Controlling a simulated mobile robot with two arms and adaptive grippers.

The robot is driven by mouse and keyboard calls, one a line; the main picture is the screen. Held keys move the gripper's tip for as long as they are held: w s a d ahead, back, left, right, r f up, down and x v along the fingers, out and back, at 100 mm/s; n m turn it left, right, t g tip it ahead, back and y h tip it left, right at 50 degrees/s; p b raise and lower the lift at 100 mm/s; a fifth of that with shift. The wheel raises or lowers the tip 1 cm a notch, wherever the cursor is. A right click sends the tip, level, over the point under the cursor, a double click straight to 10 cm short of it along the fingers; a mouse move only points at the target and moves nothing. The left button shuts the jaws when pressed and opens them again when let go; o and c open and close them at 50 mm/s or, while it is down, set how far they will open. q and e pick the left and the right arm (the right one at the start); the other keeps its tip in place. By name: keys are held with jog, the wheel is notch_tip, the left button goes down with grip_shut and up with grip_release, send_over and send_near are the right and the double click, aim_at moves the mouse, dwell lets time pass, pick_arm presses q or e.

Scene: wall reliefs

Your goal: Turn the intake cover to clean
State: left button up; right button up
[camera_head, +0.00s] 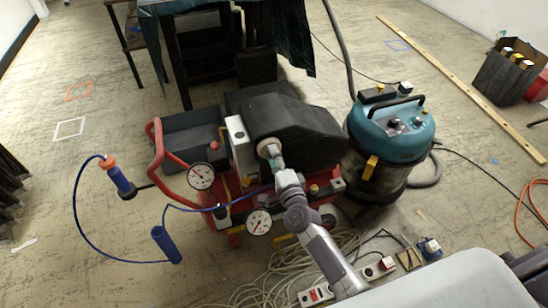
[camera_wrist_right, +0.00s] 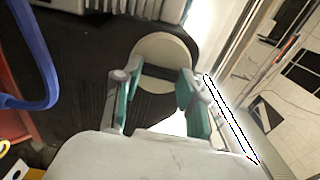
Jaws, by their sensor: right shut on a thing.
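The intake cover is a round, pale beige disc (camera_wrist_right: 163,52) on the black housing of the red compressor. In the head view a small pale part of the cover (camera_head: 264,146) shows just beyond my fingertips. My right gripper (camera_head: 275,161) reaches up from the bottom of the head view and is shut on the cover's edge. In the wrist view its green-padded fingers (camera_wrist_right: 155,95) stand on either side of the disc's near part. Any marking for clean on the cover is too small to read. My left gripper is not in view.
The compressor's red handle (camera_head: 157,150) and white dials (camera_head: 201,176) are left of my arm. A teal vacuum (camera_head: 390,130) stands close on the right. A blue coiled hose (camera_head: 75,205) hangs left. Cables and power strips (camera_head: 318,294) lie below. Floor at left is mostly clear.

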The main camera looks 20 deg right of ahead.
jog(key=o, duration=1)
jog(key=shift+o, duration=0.7)
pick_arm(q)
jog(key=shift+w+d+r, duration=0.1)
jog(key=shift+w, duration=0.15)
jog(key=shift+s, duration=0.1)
pick_arm(e)
jog(key=s, duration=1.2)
jog(key=shift+d, duration=0.25)
jog(key=shift+a, duration=0.1)
